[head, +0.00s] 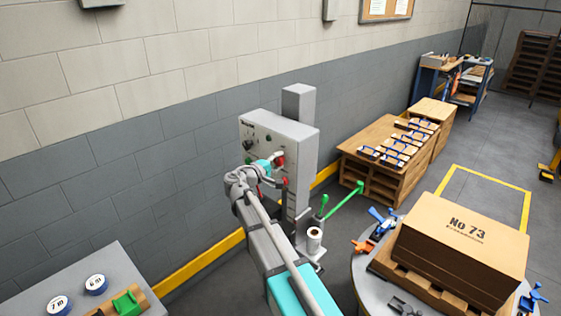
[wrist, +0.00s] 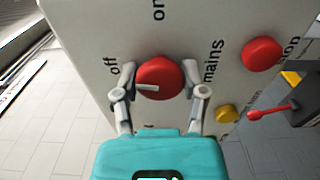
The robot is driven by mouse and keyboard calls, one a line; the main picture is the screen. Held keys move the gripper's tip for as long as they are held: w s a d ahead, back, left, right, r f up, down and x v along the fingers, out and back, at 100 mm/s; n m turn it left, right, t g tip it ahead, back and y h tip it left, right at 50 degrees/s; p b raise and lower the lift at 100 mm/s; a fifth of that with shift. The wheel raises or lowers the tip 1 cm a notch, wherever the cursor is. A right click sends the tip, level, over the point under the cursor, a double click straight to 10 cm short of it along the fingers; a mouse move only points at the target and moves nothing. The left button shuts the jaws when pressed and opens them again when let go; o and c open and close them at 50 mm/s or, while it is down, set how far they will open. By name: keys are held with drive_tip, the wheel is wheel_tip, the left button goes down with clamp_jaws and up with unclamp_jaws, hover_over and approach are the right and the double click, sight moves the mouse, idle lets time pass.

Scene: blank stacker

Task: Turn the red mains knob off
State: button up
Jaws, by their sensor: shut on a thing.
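The red mains knob (wrist: 160,72) sits on the grey panel, with its white pointer mark pointing left in the wrist view. The printed word "off" (wrist: 113,66) is to its left, "on" (wrist: 158,10) above it and "mains" (wrist: 213,60) to its right. My gripper (wrist: 160,93) is shut on the knob, with one finger on each side. In the head view my gripper (head: 262,168) is at the front of the grey control box (head: 299,146) and largely hides the knob.
A red button (wrist: 262,54), a yellow button (wrist: 227,113) and a red-tipped lever (wrist: 269,112) are close to the right of the knob. A green-handled lever (head: 345,199) sticks out below the box. A large carton (head: 464,237) stands at the right.

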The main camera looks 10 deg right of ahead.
drive_tip(key=shift+a+n, duration=0.1)
drive_tip(key=shift+n, duration=1)
drive_tip(key=o, duration=1.1)
drive_tip(key=shift+a, duration=0.1)
drive_tip(key=shift+c, duration=0.2)
drive_tip(key=shift+o, duration=0.5)
drive_tip(key=v, duration=1.2)
